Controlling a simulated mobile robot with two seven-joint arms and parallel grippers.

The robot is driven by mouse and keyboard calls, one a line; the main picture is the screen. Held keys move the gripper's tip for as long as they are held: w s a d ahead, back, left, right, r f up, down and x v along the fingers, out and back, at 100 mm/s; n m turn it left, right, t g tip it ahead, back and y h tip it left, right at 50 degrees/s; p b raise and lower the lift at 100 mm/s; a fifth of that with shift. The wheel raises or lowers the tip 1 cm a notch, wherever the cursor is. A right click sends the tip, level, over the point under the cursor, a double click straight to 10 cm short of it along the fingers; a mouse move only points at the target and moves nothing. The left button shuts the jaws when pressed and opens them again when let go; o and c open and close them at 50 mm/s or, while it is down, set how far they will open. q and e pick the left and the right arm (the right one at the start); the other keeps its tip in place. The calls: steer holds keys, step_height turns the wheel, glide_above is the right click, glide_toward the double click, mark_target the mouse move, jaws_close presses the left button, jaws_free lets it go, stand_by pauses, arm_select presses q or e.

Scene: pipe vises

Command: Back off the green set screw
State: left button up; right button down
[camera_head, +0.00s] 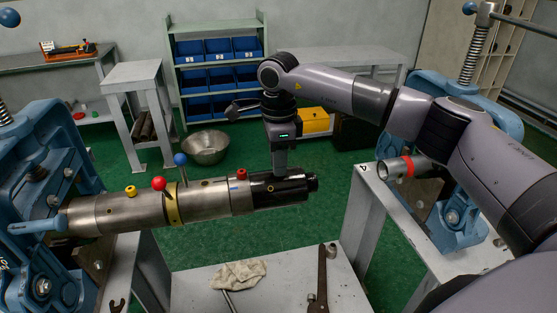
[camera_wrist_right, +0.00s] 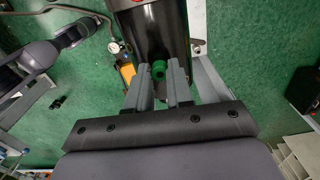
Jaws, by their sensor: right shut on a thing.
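The green set screw (camera_wrist_right: 158,69) shows in the right wrist view on the side of a black cylinder section, between my fingertips. My right gripper (camera_head: 279,172) reaches down from above onto the black section (camera_head: 298,187) at the right end of the horizontal pipe assembly (camera_head: 115,211). In the wrist view my right gripper (camera_wrist_right: 162,74) has its fingers closed on the screw. The screw is hidden behind the gripper in the head view. A yellow, a red and a blue knob and a second red cap stand along the metal pipe. My left gripper does not show.
A blue vise (camera_head: 50,190) holds the pipe's left end; another blue vise (camera_head: 450,200) stands right with a red-banded pipe (camera_head: 404,167). A bench below bears a rag (camera_head: 238,274) and a wrench (camera_head: 322,275). A metal bowl (camera_head: 206,147) sits on the green floor.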

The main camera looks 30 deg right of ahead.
steer(key=n, duration=0.4)
steer(key=shift+s+f+n, duration=0.15)
steer(key=shift+f+n, duration=0.1)
steer(key=shift+n, duration=2.05)
steer(key=c, duration=1)
jaws_free()
steer(key=shift+r, duration=0.1)
